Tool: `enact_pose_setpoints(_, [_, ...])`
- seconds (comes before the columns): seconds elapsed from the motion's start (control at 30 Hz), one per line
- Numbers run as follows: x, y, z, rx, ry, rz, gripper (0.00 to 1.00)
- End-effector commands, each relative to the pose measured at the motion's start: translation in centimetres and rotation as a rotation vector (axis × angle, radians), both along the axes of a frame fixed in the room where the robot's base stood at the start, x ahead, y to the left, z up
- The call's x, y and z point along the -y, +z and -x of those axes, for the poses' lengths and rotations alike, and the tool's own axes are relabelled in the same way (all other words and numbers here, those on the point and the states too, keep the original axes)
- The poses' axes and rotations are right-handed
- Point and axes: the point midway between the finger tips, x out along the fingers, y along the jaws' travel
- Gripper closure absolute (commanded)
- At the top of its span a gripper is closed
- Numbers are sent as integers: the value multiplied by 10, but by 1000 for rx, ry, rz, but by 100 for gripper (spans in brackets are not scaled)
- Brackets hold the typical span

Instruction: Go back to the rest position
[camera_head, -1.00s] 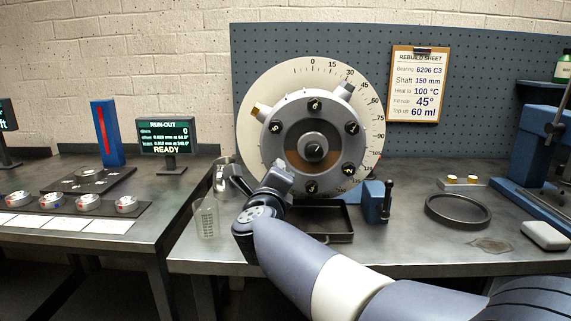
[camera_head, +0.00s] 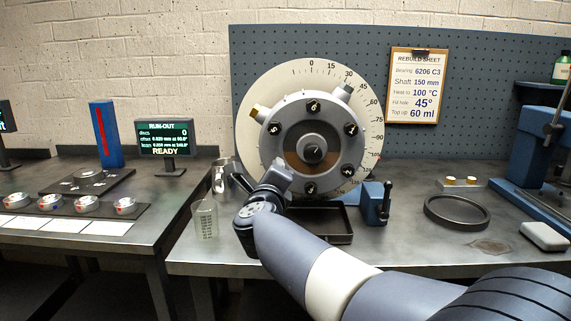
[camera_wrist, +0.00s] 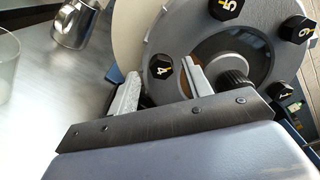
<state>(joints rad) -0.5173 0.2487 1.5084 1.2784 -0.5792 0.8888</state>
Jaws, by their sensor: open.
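My gripper (camera_wrist: 158,92) is open in the wrist view, with a numbered black bolt knob (camera_wrist: 162,67) of the rotor showing between and beyond its fingers. I cannot tell whether a finger touches it. In the head view my gripper (camera_head: 278,176) is in front of the lower left of the grey rotor housing (camera_head: 290,115), and my arm comes in from the lower right. The rotor has several black numbered knobs around a dark central hub (camera_head: 313,153). A pale dial with degree marks (camera_head: 250,135) stands behind it. The gripper holds nothing visible.
A clear beaker (camera_head: 205,220) and a metal jug (camera_head: 221,178) stand left of my gripper. A black tray (camera_head: 335,236) lies below the rotor, beside a blue clamp (camera_head: 372,203). A black ring (camera_head: 457,212) lies to the right. The bench front right has free room.

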Motion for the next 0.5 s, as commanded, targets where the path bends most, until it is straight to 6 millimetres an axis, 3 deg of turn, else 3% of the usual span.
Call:
enact_pose_setpoints(0.43, [-4,2,88,0,4,-1,53])
enact_pose_setpoints(0.47, [-4,1,92,1,3,-1,53])
enact_pose_setpoints(0.5, [-2,-2,77,-1,-4,1,53])
